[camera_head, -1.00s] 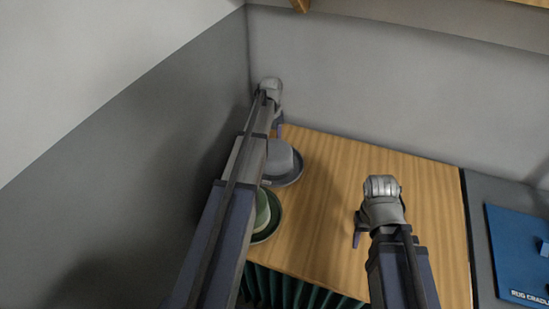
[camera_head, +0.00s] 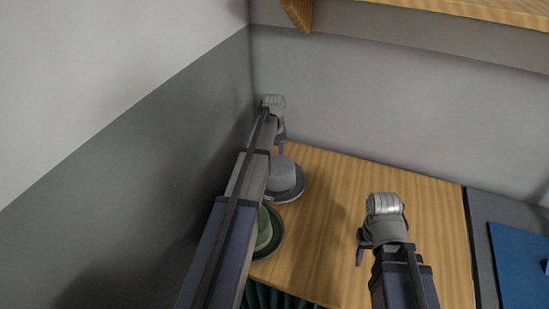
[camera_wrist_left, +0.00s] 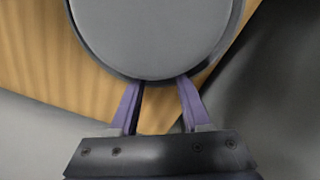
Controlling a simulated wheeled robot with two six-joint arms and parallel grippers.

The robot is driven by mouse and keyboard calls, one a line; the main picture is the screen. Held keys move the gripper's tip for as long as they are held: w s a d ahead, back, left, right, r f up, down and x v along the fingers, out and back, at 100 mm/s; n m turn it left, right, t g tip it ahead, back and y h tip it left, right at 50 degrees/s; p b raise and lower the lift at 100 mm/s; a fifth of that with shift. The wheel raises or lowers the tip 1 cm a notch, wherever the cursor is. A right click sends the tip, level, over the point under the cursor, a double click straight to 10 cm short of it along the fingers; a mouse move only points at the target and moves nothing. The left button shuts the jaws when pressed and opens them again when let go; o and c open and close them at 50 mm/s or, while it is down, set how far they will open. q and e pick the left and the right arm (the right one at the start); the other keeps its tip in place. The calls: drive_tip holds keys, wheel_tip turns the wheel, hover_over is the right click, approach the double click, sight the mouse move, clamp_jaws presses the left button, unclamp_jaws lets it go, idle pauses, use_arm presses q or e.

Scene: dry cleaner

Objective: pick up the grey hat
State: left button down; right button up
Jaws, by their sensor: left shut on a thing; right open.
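The grey hat (camera_head: 287,175) sits near the back left of the wooden counter, partly hidden behind my left arm. My left gripper (camera_head: 281,147) is at the hat's far edge. In the left wrist view the hat's round grey crown (camera_wrist_left: 152,35) and dark brim fill the top. There my left fingers (camera_wrist_left: 162,84) reach the brim's near edge and are shut on it. Whether the hat is clear of the counter cannot be told. My right gripper (camera_head: 361,250) is open and empty above the counter's right part.
A green hat (camera_head: 265,232) is on the wooden counter (camera_head: 325,210) in front of the grey one, partly behind my left arm. Walls stand close at the left and back. A wooden shelf (camera_head: 430,15) is above. A blue mat (camera_head: 522,265) lies at the right.

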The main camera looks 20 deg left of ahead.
wheel_tip(320, 180, up, 9)
drive_tip(key=p, duration=0.8)
drive_tip(key=shift+r+p, duration=0.2)
drive_tip(key=shift+p, duration=0.2)
